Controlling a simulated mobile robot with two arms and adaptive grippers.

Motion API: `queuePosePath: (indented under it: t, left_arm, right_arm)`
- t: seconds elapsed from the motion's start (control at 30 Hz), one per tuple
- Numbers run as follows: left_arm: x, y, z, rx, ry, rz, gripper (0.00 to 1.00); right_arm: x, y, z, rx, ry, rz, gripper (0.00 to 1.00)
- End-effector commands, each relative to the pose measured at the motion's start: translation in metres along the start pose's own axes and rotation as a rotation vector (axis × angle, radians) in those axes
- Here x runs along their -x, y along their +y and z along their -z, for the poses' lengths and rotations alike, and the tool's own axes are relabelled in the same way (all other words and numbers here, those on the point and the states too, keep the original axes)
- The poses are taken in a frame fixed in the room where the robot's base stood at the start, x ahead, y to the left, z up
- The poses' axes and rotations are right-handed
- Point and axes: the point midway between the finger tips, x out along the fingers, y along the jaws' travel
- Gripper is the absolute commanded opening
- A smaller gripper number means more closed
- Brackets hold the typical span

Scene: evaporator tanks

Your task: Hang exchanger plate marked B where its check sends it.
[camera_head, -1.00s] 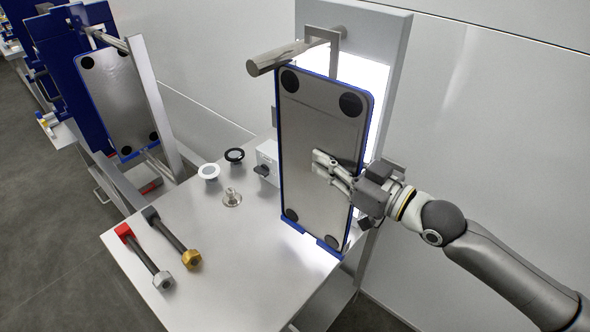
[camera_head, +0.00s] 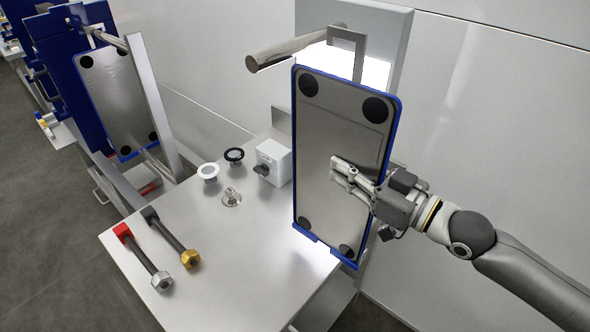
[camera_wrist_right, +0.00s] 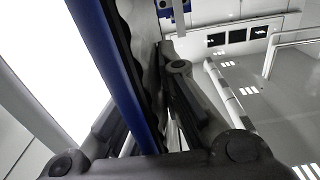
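A tall metal exchanger plate (camera_head: 342,150) with a blue edge and black corner discs stands upright before the lit panel; I can read no letter on it. My right gripper (camera_head: 350,178) is shut on its right edge, fingers lying across its face. In the right wrist view the plate's blue edge (camera_wrist_right: 112,70) runs between the fingers. The plate's square hanger (camera_head: 347,50) is near the wall end of a metal bar (camera_head: 285,52); I cannot tell whether they touch. A similar plate (camera_head: 115,95) hangs on the blue frame at the left. My left gripper is out of view.
The light panel (camera_head: 396,40) stands behind the plate.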

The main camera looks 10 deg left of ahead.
Motion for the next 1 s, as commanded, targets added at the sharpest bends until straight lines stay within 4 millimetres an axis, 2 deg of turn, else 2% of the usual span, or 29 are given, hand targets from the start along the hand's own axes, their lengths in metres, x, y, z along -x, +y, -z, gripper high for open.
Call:
queuePosePath:
  t: [0.57,0.87,0.9,1.0]
  left_arm:
    - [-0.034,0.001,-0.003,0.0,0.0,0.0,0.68]
    - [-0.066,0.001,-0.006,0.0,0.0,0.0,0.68]
    - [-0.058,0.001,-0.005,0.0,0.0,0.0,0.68]
    - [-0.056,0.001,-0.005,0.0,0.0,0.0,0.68]
  right_arm:
    - [0.057,0.0,-0.002,0.003,0.003,-0.001,0.0]
    - [0.084,0.001,-0.003,0.004,0.004,-0.004,0.0]
    - [0.084,0.0,0.003,0.005,0.003,-0.001,0.0]
    - [0.088,-0.001,0.004,0.008,0.002,0.001,0.0]
